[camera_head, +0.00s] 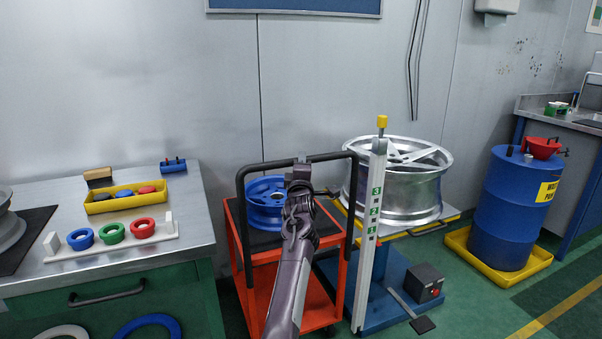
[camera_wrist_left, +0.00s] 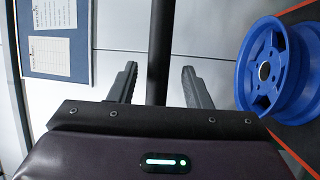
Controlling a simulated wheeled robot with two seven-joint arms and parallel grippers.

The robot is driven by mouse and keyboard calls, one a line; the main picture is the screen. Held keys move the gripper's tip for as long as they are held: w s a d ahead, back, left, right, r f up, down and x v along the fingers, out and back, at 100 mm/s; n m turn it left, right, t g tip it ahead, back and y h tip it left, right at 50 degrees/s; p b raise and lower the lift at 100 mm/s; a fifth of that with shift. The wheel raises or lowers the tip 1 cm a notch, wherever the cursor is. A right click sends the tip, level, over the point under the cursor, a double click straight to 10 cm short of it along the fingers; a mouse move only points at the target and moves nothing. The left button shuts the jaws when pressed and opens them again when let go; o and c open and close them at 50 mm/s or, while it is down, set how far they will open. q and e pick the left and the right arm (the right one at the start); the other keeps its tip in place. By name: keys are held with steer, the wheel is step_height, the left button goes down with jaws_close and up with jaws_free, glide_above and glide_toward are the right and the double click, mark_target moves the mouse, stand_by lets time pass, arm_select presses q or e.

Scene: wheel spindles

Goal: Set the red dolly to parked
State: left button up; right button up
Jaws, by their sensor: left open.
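The red dolly (camera_head: 243,265) stands between the workbench and the wheel stand. It has a lower shelf, a dark top mat and a black handle frame (camera_head: 252,167). A blue wheel rim (camera_head: 262,203) rests on its top; the rim also shows at the right of the left wrist view (camera_wrist_left: 268,68). My left gripper (camera_head: 301,162) is at the handle's top bar, with my forearm covering part of the dolly. In the left wrist view, the black bar (camera_wrist_left: 160,50) runs between the two open fingers, apart from both. My right gripper is not in view.
A workbench (camera_head: 190,215) with colored rings and a yellow tray (camera_head: 125,203) is at left. A post marked 3, 2, 1 (camera_head: 370,235) and a stand with a silver wheel (camera_head: 405,195) are close at right. A blue drum (camera_head: 508,215) stands beyond; green floor is clear at front right.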

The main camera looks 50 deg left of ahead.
arm_select(q)
steer(key=shift+v, duration=2.45)
